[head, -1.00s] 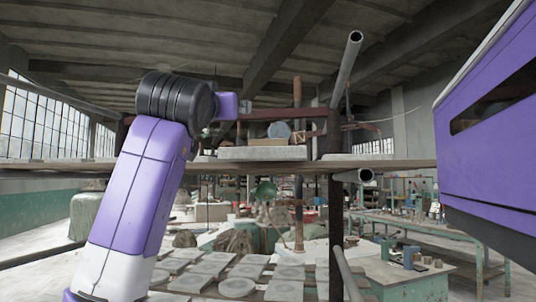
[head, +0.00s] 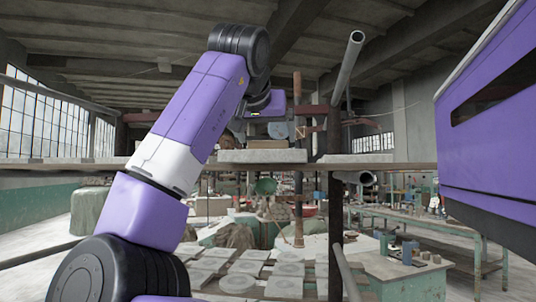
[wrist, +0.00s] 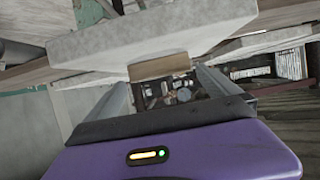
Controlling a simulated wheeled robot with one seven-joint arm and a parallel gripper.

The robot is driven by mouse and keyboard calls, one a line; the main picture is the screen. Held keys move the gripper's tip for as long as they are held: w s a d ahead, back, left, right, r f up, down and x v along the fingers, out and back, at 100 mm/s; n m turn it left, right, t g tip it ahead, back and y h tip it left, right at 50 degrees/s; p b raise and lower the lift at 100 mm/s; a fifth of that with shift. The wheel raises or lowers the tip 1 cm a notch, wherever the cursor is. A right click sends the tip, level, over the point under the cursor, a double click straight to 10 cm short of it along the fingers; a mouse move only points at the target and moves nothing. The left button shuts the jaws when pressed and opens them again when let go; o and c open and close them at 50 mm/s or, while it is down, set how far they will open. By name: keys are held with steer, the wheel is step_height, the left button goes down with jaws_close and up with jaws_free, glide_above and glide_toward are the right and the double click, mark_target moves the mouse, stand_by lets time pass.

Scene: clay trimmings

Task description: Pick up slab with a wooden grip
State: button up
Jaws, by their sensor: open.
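The slab (head: 262,156) is a thick pale grey block on the shelf in the head view. Its wooden grip (head: 266,144) is a brown bar on top. In the wrist view the slab (wrist: 150,40) spans the top of the picture, tilted. The grip (wrist: 159,66) shows as a tan bar below it. My gripper (wrist: 163,78) is open and empty, its two grey fingers pointing at the slab. The grip appears between the fingertips, but I cannot tell whether it is inside the jaws.
The wooden shelf (head: 400,164) runs across the view. Several grey tiles (head: 238,283) lie on a lower surface. A green workbench (head: 455,222) stands at the right.

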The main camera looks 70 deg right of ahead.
steer(key=shift+x, duration=0.9)
steer(key=shift+c, duration=0.2)
steer(key=c, duration=1.5)
steer(key=shift+r, duration=0.1)
steer(key=shift+c, duration=1.3)
